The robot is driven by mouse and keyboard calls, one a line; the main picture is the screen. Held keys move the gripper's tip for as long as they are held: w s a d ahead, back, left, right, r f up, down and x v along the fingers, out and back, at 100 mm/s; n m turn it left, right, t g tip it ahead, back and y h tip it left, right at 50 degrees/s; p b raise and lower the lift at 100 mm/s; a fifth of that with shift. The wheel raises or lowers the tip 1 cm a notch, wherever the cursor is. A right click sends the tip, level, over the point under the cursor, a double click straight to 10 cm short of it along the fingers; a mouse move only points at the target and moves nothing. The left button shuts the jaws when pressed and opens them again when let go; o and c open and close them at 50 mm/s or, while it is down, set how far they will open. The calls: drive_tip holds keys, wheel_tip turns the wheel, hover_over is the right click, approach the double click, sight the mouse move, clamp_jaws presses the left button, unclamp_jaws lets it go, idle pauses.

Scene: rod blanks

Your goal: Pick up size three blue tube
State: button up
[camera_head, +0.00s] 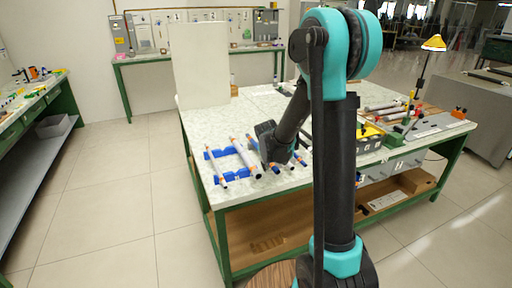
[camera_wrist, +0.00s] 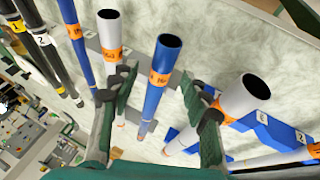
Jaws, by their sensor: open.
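My gripper (camera_wrist: 156,80) is open, with its two dark fingers spread to either side of a blue tube (camera_wrist: 160,80). This tube has an open dark end and an orange label whose number I cannot read clearly. A thinner blue tube (camera_wrist: 68,12) with an orange label lies further left in the wrist view. In the head view my gripper (camera_head: 270,162) is low over the tubes on the table, and it hides part of them. Whether the fingers touch the tube cannot be told.
White tubes with orange labels flank the middle blue one, a slim one (camera_wrist: 109,28) left and a thick one (camera_wrist: 243,95) right. Blue holders (camera_head: 218,153) support tubes on the table (camera_head: 205,117). A white panel (camera_head: 200,65) stands behind.

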drive_tip(key=shift+w+f, duration=0.15)
drive_tip(key=shift+f, duration=0.15)
drive_tip(key=c, duration=1)
drive_tip(key=shift+o, duration=0.2)
drive_tip(key=shift+r, duration=0.15)
